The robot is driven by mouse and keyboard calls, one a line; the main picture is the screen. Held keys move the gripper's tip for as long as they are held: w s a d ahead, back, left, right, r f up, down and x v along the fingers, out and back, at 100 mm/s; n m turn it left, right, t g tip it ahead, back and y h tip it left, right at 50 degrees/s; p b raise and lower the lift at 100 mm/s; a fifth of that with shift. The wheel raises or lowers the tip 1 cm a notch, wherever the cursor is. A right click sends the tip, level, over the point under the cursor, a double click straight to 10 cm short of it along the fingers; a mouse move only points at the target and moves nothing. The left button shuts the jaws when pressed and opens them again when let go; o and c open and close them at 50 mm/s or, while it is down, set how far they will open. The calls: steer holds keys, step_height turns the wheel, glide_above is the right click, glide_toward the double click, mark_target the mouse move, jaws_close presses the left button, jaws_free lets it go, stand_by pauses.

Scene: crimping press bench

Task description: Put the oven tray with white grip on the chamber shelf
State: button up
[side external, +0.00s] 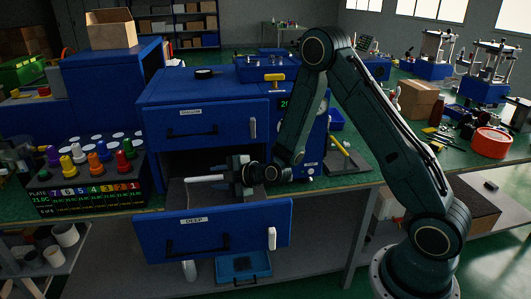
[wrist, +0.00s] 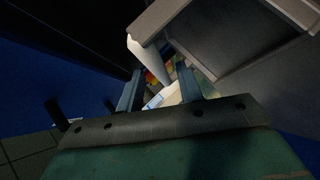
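The white grip (side external: 205,178) shows as a pale bar at the mouth of the dark chamber, just left of my gripper (side external: 236,177). In the wrist view, a tapered white grip (wrist: 148,58) runs beside a grey, box-like part (wrist: 215,35) that may be the tray. My gripper's two fingers (wrist: 159,82) stand apart there, with a visible gap between them. The grip's narrow end lies near the fingertips; I cannot tell whether they touch. The tray body is mostly hidden in the side view. The chamber shelf cannot be made out in the dark opening.
The blue cabinet (side external: 205,104) frames the chamber. Its lower drawer (side external: 250,222), marked DEEP, is pulled out below my gripper. A rack with coloured knobs (side external: 85,186) stands left. A cardboard box (side external: 420,99) and an orange ring (side external: 491,141) sit on the right bench.

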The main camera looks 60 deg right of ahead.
steer(key=shift+s+r, duration=0.1)
steer(key=shift+r, duration=0.1)
steer(key=v, duration=0.7)
stand_by(0.4)
steer(key=shift+s+r, duration=0.15)
stand_by(0.3)
steer(key=s+a+r+m+g+y, duration=0.1)
steer(key=s+a+r+g, duration=0.15)
steer(key=s+r, duration=0.2)
steer(key=s+a+r+m+g+y, duration=0.1)
steer(key=s+a+r+m, duration=0.1)
steer(key=s+a+r, duration=0.3)
steer(key=s+d+r+m+g+h, duration=0.1)
steer(key=s+r+m, duration=0.3)
steer(key=s, duration=0.5)
steer(key=s+d+r+m+g+h, duration=0.2)
steer(key=s+d+r+m+g, duration=0.1)
steer(key=s+m, duration=0.4)
steer(key=s+r, duration=0.1)
steer(key=s, duration=0.2)
steer(key=shift+s+d, duration=0.25)
steer(key=shift+r, duration=0.1)
